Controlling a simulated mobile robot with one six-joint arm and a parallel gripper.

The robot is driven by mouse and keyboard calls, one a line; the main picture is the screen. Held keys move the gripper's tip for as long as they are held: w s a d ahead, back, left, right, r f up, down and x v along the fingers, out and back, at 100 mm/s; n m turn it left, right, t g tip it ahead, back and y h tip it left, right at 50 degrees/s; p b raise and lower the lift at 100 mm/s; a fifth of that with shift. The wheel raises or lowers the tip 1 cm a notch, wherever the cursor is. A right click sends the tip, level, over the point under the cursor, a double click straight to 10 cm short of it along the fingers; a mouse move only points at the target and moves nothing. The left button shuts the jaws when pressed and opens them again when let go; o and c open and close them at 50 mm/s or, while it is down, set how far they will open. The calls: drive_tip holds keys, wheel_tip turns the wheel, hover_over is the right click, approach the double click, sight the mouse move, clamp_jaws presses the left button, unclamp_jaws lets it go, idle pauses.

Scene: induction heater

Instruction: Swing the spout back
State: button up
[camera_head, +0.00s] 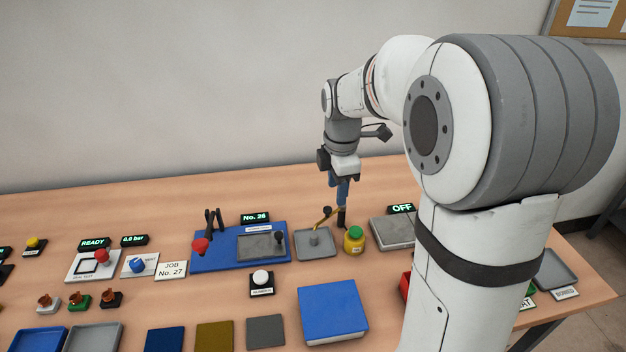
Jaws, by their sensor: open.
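The spout (322,219) looks like a thin brass-coloured arm with a dark knob at its upper part. It reaches from a dark post (341,220) over a small grey tray (315,244). My gripper (340,203) points down with its blue fingers just above or around the top of the post, beside the spout's knob. The jaws are open. I cannot tell whether the fingers touch the spout or the post. My own arm covers part of the bench to the right.
A yellow jar with a green lid (354,241) stands close to the right of the tray. A blue fixture plate (218,253) lies to the left, and a grey plate (392,232) near an OFF display (401,209) to the right. A blue block (333,312) lies in front.

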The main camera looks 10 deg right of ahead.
sight(327, 208)
drive_tip(key=w+f+n, duration=0.1)
drive_tip(key=w+n, duration=0.1)
drive_tip(key=w+f+n, duration=0.2)
drive_tip(key=w+n, duration=0.1)
drive_tip(key=w+f+n, duration=0.2)
drive_tip(key=shift+w+n+g, duration=0.3)
drive_tip(key=shift+w+g, duration=0.05)
drive_tip(key=shift+g, duration=0.05)
drive_tip(key=shift+w+f, duration=0.1)
drive_tip(key=shift+f, duration=0.15)
wheel_tip(327, 208, down, 7)
drive_tip(key=shift+f, duration=0.1)
clamp_jaws()
drive_tip(key=shift+a, duration=0.1)
